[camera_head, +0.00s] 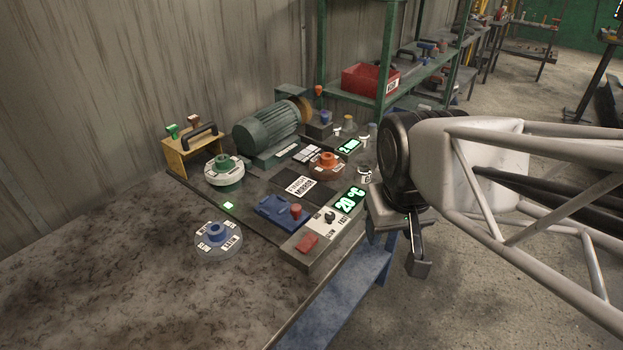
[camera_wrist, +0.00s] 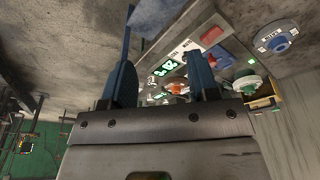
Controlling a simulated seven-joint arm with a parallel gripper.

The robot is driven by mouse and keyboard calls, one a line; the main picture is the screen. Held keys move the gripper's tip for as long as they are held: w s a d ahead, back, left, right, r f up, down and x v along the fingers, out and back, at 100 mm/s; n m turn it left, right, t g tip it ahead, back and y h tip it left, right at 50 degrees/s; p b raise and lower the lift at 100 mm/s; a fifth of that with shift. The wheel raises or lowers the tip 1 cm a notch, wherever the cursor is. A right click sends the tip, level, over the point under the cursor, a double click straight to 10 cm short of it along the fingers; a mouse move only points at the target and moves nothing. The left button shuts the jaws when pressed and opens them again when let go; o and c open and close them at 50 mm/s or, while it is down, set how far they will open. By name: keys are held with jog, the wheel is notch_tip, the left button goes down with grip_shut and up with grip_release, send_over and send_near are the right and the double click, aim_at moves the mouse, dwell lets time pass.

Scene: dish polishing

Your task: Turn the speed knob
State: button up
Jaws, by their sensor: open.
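A grey control box (camera_head: 312,250) stands at the front edge of the bench, with a green-lit display reading 20 °C (camera_head: 349,201). A small dark knob (camera_head: 330,216) sits on its white label plate, between small words that look like SLOW and FAST. My gripper (camera_head: 402,246) hangs to the right of the box, beyond the bench edge, apart from the knob. In the wrist view my gripper (camera_wrist: 163,75) has its two fingers spread with nothing held. The control box (camera_wrist: 200,22) shows beyond them; the knob is too small to make out there.
A red button (camera_head: 307,243) and a blue block with a red knob (camera_head: 280,212) are close to the dark knob. Blue (camera_head: 217,235), green (camera_head: 223,168) and orange (camera_head: 326,162) dials and a green motor (camera_head: 266,131) stand farther left and back. The bench's front left is clear.

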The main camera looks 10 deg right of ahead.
jog(key=w+a+f+n+g, duration=0.1)
jog(key=w+a+f+n, duration=0.15)
jog(key=w, duration=0.75)
jog(key=n+g, duration=0.1)
jog(key=n, duration=0.2)
send_over(330, 215)
notch_tip(330, 215, down, 7)
jog(key=shift+s+d+f, duration=0.1)
jog(key=shift+w+f, duration=0.2)
jog(key=shift+f, duration=0.1)
jog(key=shift+f, duration=3.8)
jog(key=c, duration=0.9)
